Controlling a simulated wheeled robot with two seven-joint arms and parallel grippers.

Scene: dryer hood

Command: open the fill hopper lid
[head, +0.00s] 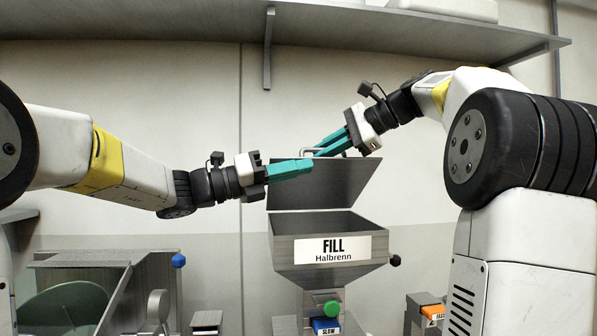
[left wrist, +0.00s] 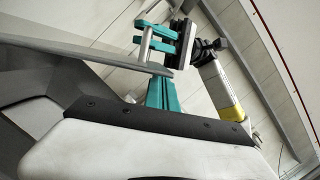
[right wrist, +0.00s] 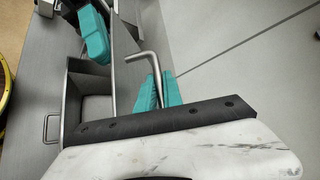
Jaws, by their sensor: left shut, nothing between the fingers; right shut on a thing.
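The fill hopper (head: 288,251) stands at the centre with a "FILL Halbrenn" label on its front. Its grey lid (head: 325,188) is raised, tilted up above the open mouth at the back; it also shows in the right wrist view (right wrist: 126,70). My right gripper (head: 322,150) is shut on the lid's bent metal handle (right wrist: 146,57) near the top edge. My left gripper (head: 308,165) is shut and empty, its fingers at the lid's upper left part. Whether they touch the lid I cannot tell. In the left wrist view the lid's edge (left wrist: 120,58) crosses close by my fingertips.
A grey shelf (head: 180,27) runs along the wall above my arms. Below the hopper are a green knob (head: 332,308) and a blue "SLOW" block (head: 325,326).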

